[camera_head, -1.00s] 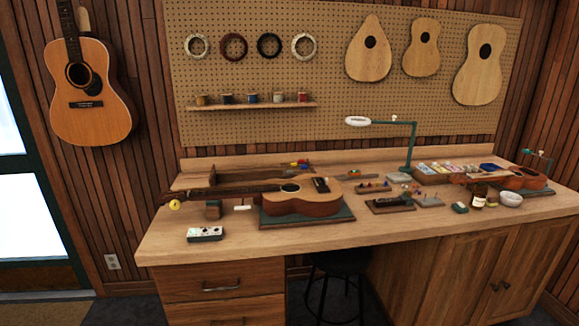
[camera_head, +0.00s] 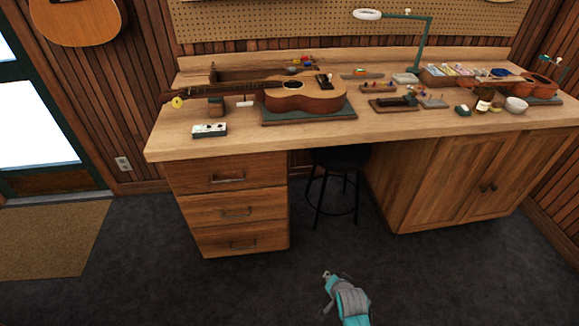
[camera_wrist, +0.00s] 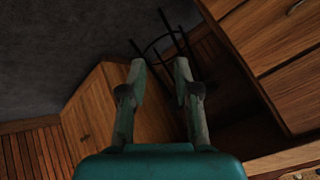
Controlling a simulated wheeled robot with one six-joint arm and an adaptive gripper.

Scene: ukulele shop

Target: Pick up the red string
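I cannot make out a red string for sure. Small red, blue and yellow pieces (camera_head: 301,61) lie at the back of the workbench (camera_head: 190,146), behind the ukulele (camera_head: 300,97); they are too small to tell what they are. My gripper (camera_head: 326,275) is low in front of the bench, above the dark floor and well away from the bench top. In the wrist view my gripper (camera_wrist: 160,64) has its two fingers apart, with nothing between them.
A black stool (camera_head: 338,158) stands under the bench, between the drawers (camera_head: 236,214) and the cabinet (camera_head: 465,185). A green lamp (camera_head: 427,45) and a tray of packets (camera_head: 428,78) stand at the bench's back right. The floor (camera_head: 230,290) before the bench is open.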

